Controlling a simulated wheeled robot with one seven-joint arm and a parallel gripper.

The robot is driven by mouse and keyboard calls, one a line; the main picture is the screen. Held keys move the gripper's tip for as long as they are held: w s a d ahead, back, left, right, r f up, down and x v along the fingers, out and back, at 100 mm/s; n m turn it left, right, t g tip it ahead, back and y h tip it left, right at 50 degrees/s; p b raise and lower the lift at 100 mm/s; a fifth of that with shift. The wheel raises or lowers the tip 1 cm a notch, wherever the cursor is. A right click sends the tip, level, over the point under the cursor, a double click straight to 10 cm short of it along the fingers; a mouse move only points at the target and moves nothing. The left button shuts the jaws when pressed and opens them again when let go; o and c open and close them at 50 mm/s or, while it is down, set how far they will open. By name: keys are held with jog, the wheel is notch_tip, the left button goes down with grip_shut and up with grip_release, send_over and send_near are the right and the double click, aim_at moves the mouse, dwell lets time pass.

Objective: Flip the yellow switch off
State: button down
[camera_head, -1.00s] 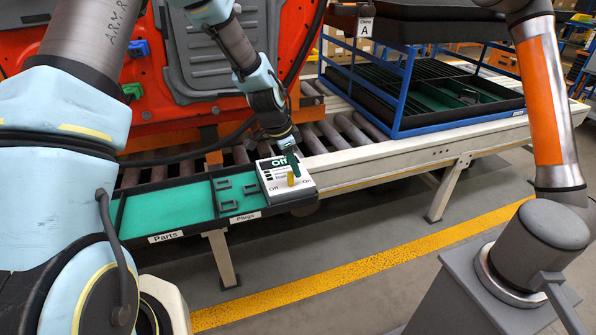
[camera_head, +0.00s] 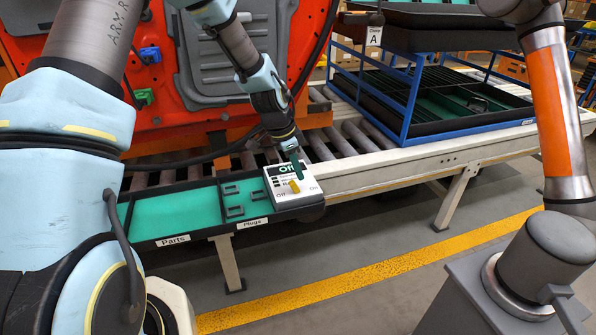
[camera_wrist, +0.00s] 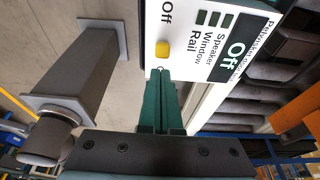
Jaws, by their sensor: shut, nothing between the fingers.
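The yellow switch (camera_head: 295,186) stands on a white panel (camera_head: 279,188) between small "Off" and "On" labels. Which way the lever leans is hard to tell. The panel also carries a larger green "Off" sign and the lines Speaker, Window and Rail. My gripper (camera_head: 297,172) points down over the panel, its green fingers shut and empty, very close to the switch. In the wrist view the shut fingertips (camera_wrist: 160,72) lie just below the yellow switch (camera_wrist: 163,49) in the picture. Whether they touch it cannot be told.
A green tray (camera_head: 175,239) labelled Parts and Plugs adjoins the panel on the left. Behind are conveyor rollers (camera_head: 321,146) and an orange door (camera_head: 175,110). A blue-framed rack (camera_head: 413,100) stands at the right. Another arm with an orange link (camera_head: 553,110) stands front right.

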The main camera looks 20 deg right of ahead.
jog(key=d, duration=0.1)
jog(key=d+r, duration=0.1)
jog(key=d+r+p, duration=0.1)
jog(key=shift+s+d, duration=0.25)
jog(key=shift+d, duration=0.1)
jog(key=a+r+b, duration=0.2)
jog(key=a+r, duration=0.5)
jog(key=shift+w, duration=0.45)
jog(key=s+a+r+n+y, duration=0.1)
jog(key=s+a+n, duration=0.1)
jog(key=a+n, duration=0.4)
jog(key=s+a+r+n+t+y, duration=0.1)
jog(key=s+a+n, duration=0.2)
jog(key=a, duration=1.1)
jog(key=s+a+r+n+t+y, duration=0.1)
jog(key=s+a+n, duration=0.1)
jog(key=a+n, duration=0.7)
jog(key=shift+s+a+r, duration=0.2)
jog(key=shift+s+a, duration=0.1)
jog(key=shift+a, duration=0.5)
